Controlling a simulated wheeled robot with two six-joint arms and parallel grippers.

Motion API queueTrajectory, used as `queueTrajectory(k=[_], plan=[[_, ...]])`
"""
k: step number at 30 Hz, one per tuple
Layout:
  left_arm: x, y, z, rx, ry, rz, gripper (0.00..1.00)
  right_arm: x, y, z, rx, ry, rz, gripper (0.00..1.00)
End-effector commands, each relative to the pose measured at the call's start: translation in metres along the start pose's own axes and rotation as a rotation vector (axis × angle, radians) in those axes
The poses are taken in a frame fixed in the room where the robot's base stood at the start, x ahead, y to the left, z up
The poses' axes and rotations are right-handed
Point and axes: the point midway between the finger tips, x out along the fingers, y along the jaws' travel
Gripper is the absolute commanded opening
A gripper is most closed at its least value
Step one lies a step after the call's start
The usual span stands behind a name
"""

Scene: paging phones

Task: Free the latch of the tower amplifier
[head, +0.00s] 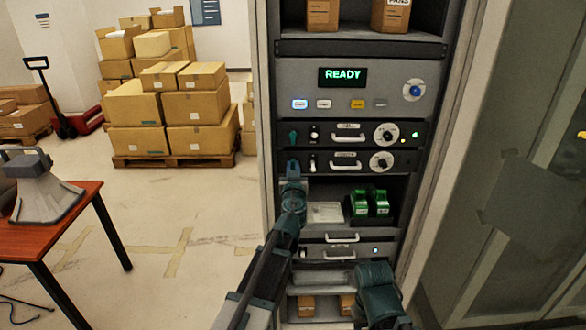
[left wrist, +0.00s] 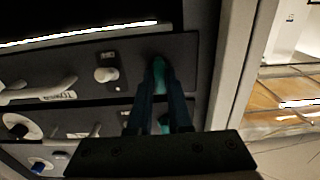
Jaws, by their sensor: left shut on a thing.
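Two dark amplifier units sit one above the other in the rack. The upper unit (head: 366,133) has a teal latch (head: 293,137) at its left end, standing upright. The lower unit (head: 366,160) has its left end partly covered by my left gripper (head: 293,168). In the left wrist view, rolled over, my left gripper's fingers are shut on a teal latch (left wrist: 159,70) of the lower unit, beside a white switch (left wrist: 106,74). The other latch (left wrist: 164,123) shows between the fingers.
A panel with a green READY display (head: 343,76) is above the units. Below them is an open bay with green devices (head: 369,203), then another unit with a handle (head: 341,238). The rack's left post (head: 264,120) stands close to my left gripper. Boxes (head: 170,100) are far left.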

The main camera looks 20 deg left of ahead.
Motion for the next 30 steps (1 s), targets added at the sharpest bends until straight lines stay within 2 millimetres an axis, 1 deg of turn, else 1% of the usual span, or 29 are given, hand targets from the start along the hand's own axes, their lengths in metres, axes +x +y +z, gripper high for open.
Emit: queueTrajectory(k=[5,11,30], plan=[[-0.0002,0.0002,0.0,0.021,0.0,0.0,0.0,0.0,0.0,0.0,0.0,0.0,0.0,0.5],[-0.0002,0.0006,0.0001,0.116,0.0,0.0,0.0,0.0001,0.0,0.0,0.0,0.0,0.0,0.5],[-0.0002,0.003,0.0013,0.704,0.0,0.0,0.0,0.0013,-0.0001,-0.0001,0.0,0.0,0.0,0.5]])
